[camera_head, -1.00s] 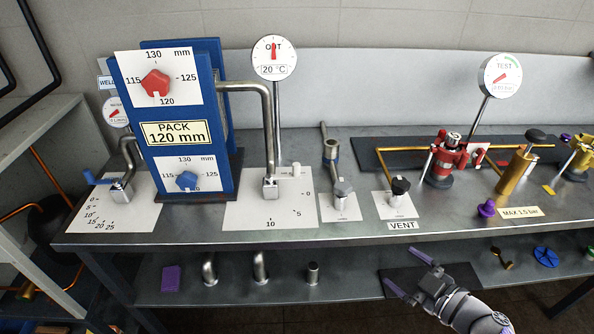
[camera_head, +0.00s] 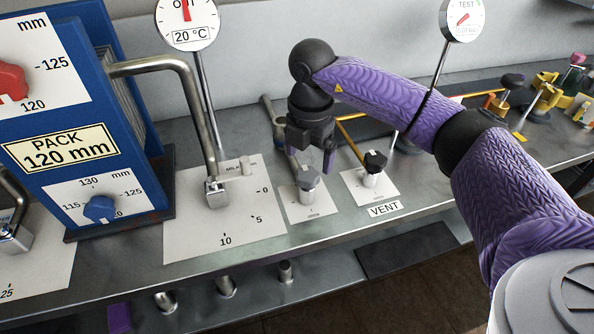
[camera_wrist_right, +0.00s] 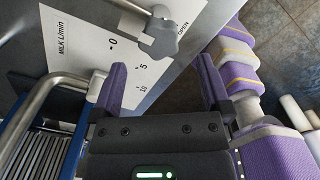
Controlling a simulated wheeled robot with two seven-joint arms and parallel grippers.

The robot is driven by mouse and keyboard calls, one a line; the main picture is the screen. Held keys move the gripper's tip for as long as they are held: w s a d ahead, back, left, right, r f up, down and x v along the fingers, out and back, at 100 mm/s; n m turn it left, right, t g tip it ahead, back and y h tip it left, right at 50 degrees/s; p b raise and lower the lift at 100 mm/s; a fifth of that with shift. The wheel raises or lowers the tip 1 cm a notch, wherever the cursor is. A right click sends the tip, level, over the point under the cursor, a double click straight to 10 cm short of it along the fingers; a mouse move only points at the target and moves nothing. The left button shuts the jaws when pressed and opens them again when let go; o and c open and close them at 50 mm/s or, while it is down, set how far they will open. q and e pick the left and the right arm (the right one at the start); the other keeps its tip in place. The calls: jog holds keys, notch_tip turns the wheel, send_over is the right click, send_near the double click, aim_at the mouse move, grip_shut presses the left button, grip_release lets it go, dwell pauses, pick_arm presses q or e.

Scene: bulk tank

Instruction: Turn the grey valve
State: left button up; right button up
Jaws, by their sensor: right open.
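The grey valve (camera_head: 308,181) is a small grey knob on a white plate at the front of the bench, left of the black VENT valve. My right gripper (camera_head: 312,163) is just above and behind the grey knob in the head view, pointing down, its purple fingers apart. In the right wrist view the grey knob (camera_wrist_right: 162,38) lies ahead of the open fingers (camera_wrist_right: 162,72), with nothing between them. The knob looks clear of both fingers. My left gripper is not in view.
The black VENT knob (camera_head: 374,165) stands close on the right. A bent steel pipe (camera_head: 190,90) and a dial plate (camera_head: 240,232) are on the left, beside the blue PACK frame (camera_head: 80,140). A round gauge (camera_head: 187,18) stands behind.

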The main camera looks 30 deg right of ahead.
aim_at(308, 174)
notch_tip(308, 174, down, 4)
jog(key=shift+r+b, duration=0.1)
jog(key=shift+b, duration=0.3)
jog(key=shift+f, duration=0.4)
jog(key=c, duration=1.3)
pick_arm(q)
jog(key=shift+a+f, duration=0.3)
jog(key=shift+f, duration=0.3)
